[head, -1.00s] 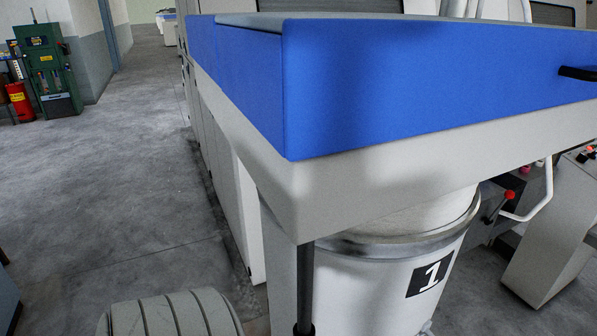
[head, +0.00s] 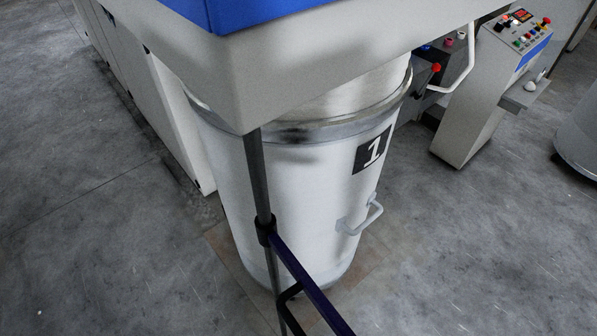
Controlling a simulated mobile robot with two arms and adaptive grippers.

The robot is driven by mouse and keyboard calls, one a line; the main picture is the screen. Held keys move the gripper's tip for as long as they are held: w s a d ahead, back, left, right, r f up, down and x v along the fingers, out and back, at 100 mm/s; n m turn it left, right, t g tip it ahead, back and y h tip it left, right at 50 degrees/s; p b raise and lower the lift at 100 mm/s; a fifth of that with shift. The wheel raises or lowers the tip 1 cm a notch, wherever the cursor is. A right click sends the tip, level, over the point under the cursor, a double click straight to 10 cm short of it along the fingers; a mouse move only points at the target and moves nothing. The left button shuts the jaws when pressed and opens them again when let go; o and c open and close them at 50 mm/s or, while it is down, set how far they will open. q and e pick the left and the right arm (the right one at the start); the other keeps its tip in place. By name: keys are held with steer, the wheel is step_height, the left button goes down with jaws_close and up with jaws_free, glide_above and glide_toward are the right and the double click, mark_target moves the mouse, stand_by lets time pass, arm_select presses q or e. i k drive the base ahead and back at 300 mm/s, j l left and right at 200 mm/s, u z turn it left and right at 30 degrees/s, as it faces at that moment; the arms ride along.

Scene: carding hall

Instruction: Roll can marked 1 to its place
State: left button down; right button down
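The can marked 1 (head: 310,190) is a tall white round can with a metal rim and a black plate bearing a white 1. It stands upright on the floor under the overhanging corner of a machine (head: 300,65), which hides part of its top. White material shows inside its rim. A grey handle (head: 363,217) sticks out from its side, facing right. A dark upright post stands in front of the can. Neither of my grippers shows in the head view.
A dark blue bar (head: 312,285) runs from the post toward the bottom edge, in front of the can. A control console (head: 490,90) with buttons stands at the upper right. Another round can (head: 580,140) is cut off at the right edge. Grey floor is clear at left and lower right.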

mark_target(323, 158)
steer(key=l, duration=0.6)
steer(key=i+l+z, duration=0.15)
steer(key=l, duration=1)
steer(key=i+l+z, duration=0.15)
steer(key=l, duration=0.4)
steer(key=k, duration=0.05)
